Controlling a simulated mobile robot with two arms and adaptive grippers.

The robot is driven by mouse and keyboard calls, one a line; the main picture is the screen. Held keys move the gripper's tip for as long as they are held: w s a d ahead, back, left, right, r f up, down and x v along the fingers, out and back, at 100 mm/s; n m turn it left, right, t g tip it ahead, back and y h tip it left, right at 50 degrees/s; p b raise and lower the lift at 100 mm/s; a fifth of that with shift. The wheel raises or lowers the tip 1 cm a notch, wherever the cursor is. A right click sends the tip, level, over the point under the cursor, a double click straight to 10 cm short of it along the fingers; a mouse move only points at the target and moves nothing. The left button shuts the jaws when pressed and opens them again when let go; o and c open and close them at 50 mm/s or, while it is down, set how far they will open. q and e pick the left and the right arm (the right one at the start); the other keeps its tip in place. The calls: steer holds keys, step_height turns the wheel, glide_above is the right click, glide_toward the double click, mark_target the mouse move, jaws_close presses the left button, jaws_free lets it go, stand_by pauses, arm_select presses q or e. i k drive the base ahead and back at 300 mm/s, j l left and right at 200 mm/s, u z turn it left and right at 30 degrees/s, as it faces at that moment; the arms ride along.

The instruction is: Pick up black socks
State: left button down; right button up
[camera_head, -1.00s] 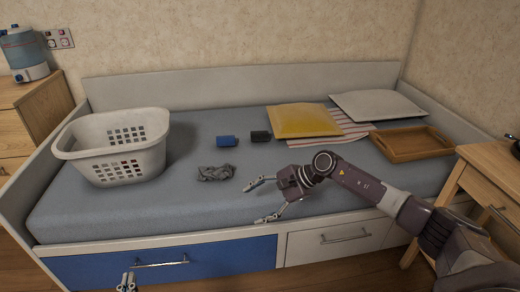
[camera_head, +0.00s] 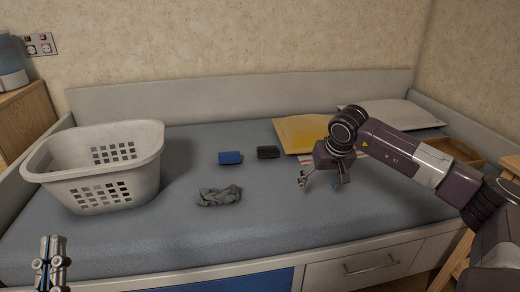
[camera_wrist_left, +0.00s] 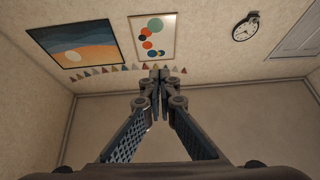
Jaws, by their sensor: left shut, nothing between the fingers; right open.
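The black socks (camera_head: 268,152) look like a small dark folded bundle on the grey-blue bed (camera_head: 300,230), just right of a blue bundle (camera_head: 229,157). My right gripper (camera_head: 320,185) is open and empty, fingers pointing down, to the right of the black socks and nearer to me. My left gripper (camera_head: 53,240) is shut and empty at the lower left, in front of the bed.
A crumpled grey cloth (camera_head: 219,196) lies nearer the front. A white laundry basket (camera_head: 100,180) stands on the left. The bed's front middle is clear.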

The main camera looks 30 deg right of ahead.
mark_target(265, 151)
steer(key=i, duration=1.05)
